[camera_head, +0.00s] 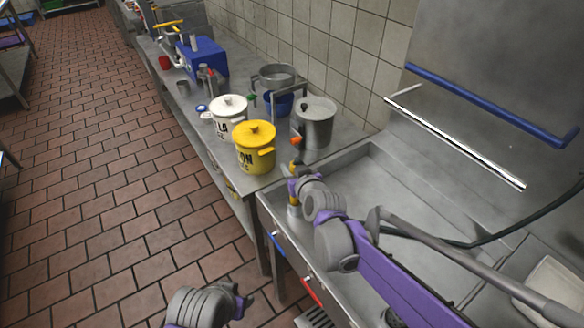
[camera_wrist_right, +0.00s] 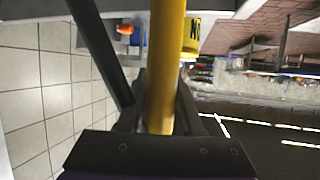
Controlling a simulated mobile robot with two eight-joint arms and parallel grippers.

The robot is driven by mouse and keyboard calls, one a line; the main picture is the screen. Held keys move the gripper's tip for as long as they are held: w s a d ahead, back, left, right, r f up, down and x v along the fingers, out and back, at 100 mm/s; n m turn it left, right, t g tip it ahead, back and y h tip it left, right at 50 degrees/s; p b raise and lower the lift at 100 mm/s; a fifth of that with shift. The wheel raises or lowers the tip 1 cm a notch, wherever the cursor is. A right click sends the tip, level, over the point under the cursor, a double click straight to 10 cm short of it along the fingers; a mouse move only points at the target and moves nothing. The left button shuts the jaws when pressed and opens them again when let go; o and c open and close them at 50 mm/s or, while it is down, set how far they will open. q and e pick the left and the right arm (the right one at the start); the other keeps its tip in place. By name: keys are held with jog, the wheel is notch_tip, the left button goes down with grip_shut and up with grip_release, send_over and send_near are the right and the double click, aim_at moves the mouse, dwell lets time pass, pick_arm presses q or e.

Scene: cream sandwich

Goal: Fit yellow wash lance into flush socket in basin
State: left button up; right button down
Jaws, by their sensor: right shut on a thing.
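The yellow wash lance (camera_wrist_right: 166,60) runs up the middle of the right wrist view. My right gripper (camera_wrist_right: 159,108) is shut around it. In the head view my right arm reaches over the steel basin (camera_head: 368,172), and its gripper (camera_head: 294,186) is at the basin's left front edge. Only small yellow bits of the lance show there. My left gripper (camera_head: 243,301) is low at the bottom of the head view, over the floor; its finger opening is unclear. I cannot make out the flush socket; my right arm covers part of the basin.
A yellow pot (camera_head: 255,148), a white pot (camera_head: 229,115) and a steel pot (camera_head: 315,122) stand on the counter just beyond the gripper. A blue box (camera_head: 203,58) is farther back. A blue rail (camera_head: 490,105) and a shiny bar (camera_head: 455,143) are at the right.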

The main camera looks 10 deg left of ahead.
jog(key=shift+f+b, duration=1.1)
jog(key=shift+f, duration=0.55)
jog(key=c, duration=0.5)
grip_release()
jog(key=shift+r, duration=0.1)
jog(key=v, duration=1)
jog(key=shift+s+d+r+p, duration=0.2)
jog(key=shift+s+p, duration=0.15)
jog(key=s+d+f+m+g+h+p, duration=0.1)
jog(key=s+d+m+g+h+p, duration=0.1)
jog(key=s+d, duration=0.5)
jog(key=s+d+f+m+g+h+p, duration=0.1)
jog(key=s+d+m+g+h+p, duration=0.1)
jog(key=s+d, duration=0.6)
jog(key=s+d+f+m+g+h+p, duration=0.1)
jog(key=s+d+m+g+h+p, duration=0.1)
jog(key=s+d, duration=0.6)
jog(key=shift+s+d+f+h+p, duration=0.1)
jog(key=shift+d+f+h+p, duration=0.15)
jog(key=shift+d, duration=0.2)
jog(key=shift+s+d+h+p, duration=0.1)
jog(key=shift+d+h+p, duration=0.05)
jog(key=shift+d+p, duration=0.25)
